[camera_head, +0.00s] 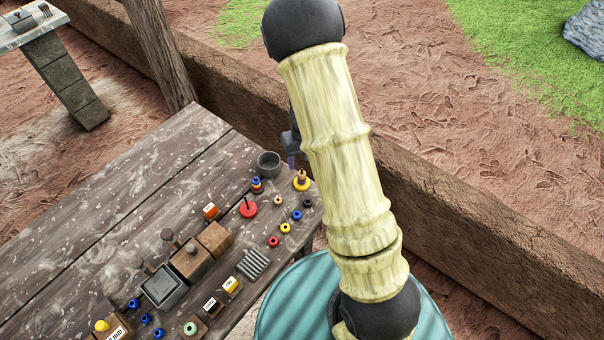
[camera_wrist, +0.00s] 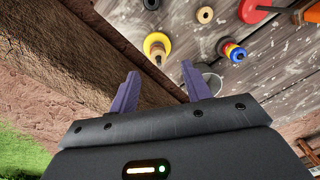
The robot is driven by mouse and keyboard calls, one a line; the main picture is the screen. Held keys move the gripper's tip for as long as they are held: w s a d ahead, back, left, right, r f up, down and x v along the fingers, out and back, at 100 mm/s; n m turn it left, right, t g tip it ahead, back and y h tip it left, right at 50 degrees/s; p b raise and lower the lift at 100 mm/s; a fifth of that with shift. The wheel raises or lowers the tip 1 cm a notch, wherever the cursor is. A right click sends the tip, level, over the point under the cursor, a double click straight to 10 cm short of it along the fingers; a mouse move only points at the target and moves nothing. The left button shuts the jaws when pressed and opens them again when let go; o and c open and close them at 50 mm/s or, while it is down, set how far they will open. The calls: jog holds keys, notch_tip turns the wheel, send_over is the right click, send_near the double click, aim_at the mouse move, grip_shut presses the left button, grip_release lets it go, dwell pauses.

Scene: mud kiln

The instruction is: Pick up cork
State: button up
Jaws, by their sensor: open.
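I cannot single out the cork for certain. A tan, stepped peg (camera_head: 302,176) stands on a yellow round base (camera_head: 302,186) near the table's far right corner. In the wrist view the peg (camera_wrist: 158,58) and yellow base (camera_wrist: 152,40) show just beyond my fingertips. A small tan ring (camera_head: 278,200) lies nearby and also shows in the wrist view (camera_wrist: 205,14). My gripper (camera_wrist: 160,72) is open, with purple fingers apart and nothing between them. In the head view only a bit of my gripper (camera_head: 291,158) shows beside my arm.
A grey cup (camera_head: 268,164) stands close to the right finger in the wrist view. A blue, red and yellow stack (camera_head: 257,185), a red disc with peg (camera_head: 249,208) and several coloured rings stand close by. Wooden blocks crowd the near side. A low mud wall (camera_head: 450,220) runs behind the table.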

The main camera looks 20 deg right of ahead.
notch_tip(320, 180, down, 5)
jog(key=shift+w+f+p, duration=0.1)
jog(key=shift+p, duration=0.2)
dwell(0.4)
grip_shut()
